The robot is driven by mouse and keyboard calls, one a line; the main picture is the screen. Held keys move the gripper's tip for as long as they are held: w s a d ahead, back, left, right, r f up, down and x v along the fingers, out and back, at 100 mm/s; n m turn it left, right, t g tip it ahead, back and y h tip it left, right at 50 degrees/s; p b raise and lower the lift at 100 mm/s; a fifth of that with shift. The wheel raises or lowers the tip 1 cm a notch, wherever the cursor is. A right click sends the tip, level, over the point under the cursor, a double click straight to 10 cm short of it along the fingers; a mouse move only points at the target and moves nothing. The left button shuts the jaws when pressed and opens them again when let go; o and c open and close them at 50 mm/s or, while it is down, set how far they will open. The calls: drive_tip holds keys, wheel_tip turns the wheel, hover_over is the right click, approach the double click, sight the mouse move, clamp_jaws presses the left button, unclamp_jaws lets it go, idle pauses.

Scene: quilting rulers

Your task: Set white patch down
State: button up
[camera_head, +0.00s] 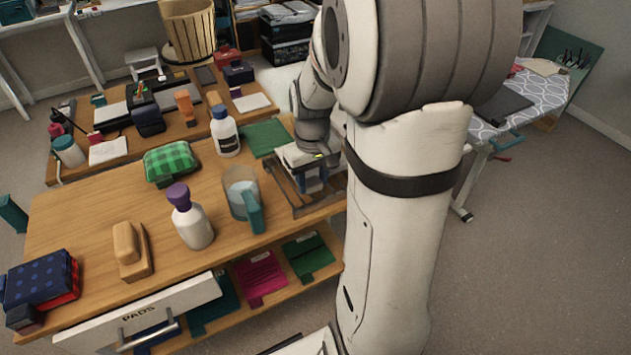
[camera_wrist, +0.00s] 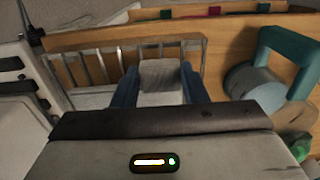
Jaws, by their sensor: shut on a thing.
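My gripper (camera_wrist: 161,84) points down over the front right of the wooden table, and in the head view (camera_head: 312,182) my arm partly covers it. Its two blue fingers are shut on the white patch (camera_wrist: 163,74), a pale grey-white piece between them in the wrist view. The patch is hard to make out in the head view. I cannot tell whether the patch touches the rack.
A clear jug with a teal handle (camera_head: 254,212) stands just left of the rack. A white bottle with a purple cap (camera_head: 192,222), a green checked pouch (camera_head: 170,160) and a blue-capped bottle (camera_head: 226,135) stand further left. A green mat (camera_head: 266,138) lies behind.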

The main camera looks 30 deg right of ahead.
drive_tip(key=shift+f, duration=0.7)
drive_tip(key=o, duration=1)
wheel_tip(320, 180, up, 12)
drive_tip(key=s+a+t, duration=0.1)
drive_tip(key=s+a, duration=0.2)
drive_tip(key=s, duration=0.1)
drive_tip(key=s+a+f, duration=0.1)
drive_tip(key=s+a, duration=0.2)
drive_tip(key=s, duration=0.1)
drive_tip(key=s+a+f+t, duration=0.1)
drive_tip(key=s+a, duration=0.2)
drive_tip(key=s, duration=0.1)
drive_tip(key=shift+s+t+p, duration=0.1)
drive_tip(key=shift+t+p, duration=0.2)
drive_tip(key=shift+p, duration=0.1)
